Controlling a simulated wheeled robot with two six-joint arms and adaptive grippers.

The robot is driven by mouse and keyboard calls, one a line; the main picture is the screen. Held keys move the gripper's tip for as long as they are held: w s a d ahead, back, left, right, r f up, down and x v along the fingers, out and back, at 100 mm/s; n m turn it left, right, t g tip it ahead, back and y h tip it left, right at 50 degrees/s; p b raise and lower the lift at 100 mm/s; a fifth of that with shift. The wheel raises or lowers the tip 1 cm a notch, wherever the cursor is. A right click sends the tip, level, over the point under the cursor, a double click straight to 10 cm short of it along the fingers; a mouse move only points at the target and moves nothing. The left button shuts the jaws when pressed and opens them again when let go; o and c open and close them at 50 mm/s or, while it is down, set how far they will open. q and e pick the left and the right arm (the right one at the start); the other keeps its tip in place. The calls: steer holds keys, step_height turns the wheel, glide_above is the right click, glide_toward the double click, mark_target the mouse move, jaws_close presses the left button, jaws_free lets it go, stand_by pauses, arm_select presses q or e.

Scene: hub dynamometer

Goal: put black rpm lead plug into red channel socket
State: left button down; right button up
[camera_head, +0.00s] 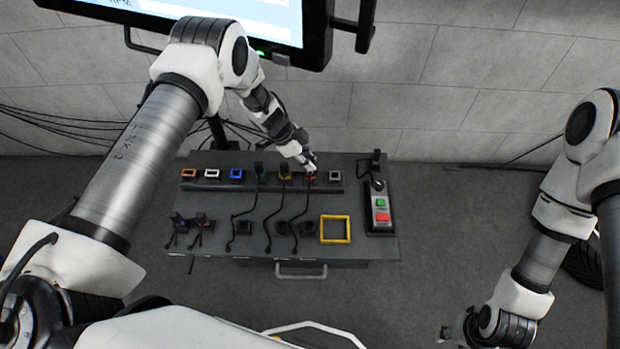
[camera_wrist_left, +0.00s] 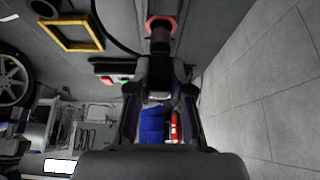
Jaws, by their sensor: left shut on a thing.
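My left gripper (camera_head: 308,164) reaches down over the socket row and is shut on the black rpm lead plug, at the red channel socket (camera_head: 310,178). In the left wrist view, the dark plug (camera_wrist_left: 160,46) sits beyond the fingers (camera_wrist_left: 158,82), in front of the red ring of the socket (camera_wrist_left: 162,20). Plug and socket overlap there; I cannot tell how deep the plug sits. A black lead (camera_head: 305,200) runs from that spot down the bench. My right gripper (camera_head: 458,329) is low at the right, away from the bench; its fingers are unclear.
Orange (camera_head: 189,173), white (camera_head: 212,173) and blue (camera_head: 237,173) sockets are empty. Black plugs stand at the green (camera_head: 261,175) and yellow (camera_head: 285,175) sockets. A pale socket (camera_head: 335,175) is to the right. A yellow frame (camera_head: 335,242) and control box (camera_head: 381,212) lie nearby.

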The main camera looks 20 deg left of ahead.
arm_select(q)
steer(key=shift+f+b, duration=0.9)
steer(key=shift+f, duration=0.45)
steer(key=c, duration=1)
jaws_free()
steer(key=shift+r, duration=0.2)
steer(key=v, duration=0.7)
steer(key=shift+r, duration=0.1)
